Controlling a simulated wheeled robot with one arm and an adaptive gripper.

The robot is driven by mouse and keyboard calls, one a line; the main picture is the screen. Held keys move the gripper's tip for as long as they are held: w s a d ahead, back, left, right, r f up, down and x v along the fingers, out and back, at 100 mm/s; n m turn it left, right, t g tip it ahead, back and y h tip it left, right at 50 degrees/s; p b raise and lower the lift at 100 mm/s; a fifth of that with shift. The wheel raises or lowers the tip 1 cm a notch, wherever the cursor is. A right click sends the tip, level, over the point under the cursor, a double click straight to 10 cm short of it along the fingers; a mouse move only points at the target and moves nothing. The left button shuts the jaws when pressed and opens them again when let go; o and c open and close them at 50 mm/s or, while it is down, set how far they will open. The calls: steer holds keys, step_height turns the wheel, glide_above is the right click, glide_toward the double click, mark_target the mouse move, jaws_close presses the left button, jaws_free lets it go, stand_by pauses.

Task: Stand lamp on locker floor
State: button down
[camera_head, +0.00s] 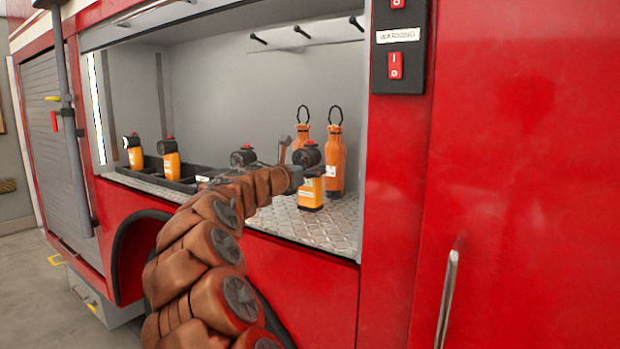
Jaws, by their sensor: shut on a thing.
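An orange lamp (311,195) with a black head and a red top is upright in the open locker, towards its right side. My gripper (304,173) reaches in from the left and is shut on this lamp near its head. The gripper's fingers are small and partly hidden. The lamp's base is at or just above the locker floor (325,231), a metal tread plate; I cannot tell whether they touch.
Two orange bottles with black loops, one (336,165) nearer, stand behind the held lamp. Further lamps, including one (170,160), stand left in a black tray (188,187). My arm hides part of the tray. A red post bounds the locker on the right. Hooks line the back wall.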

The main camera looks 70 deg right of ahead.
steer(key=shift+s+f, duration=0.1)
steer(key=shift+f, duration=1.1)
steer(key=shift+f, duration=0.1)
steer(key=shift+c, duration=1.4)
jaws_free()
steer(key=b+v, duration=0.2)
steer(key=v, duration=1)
steer(key=shift+b, duration=0.35)
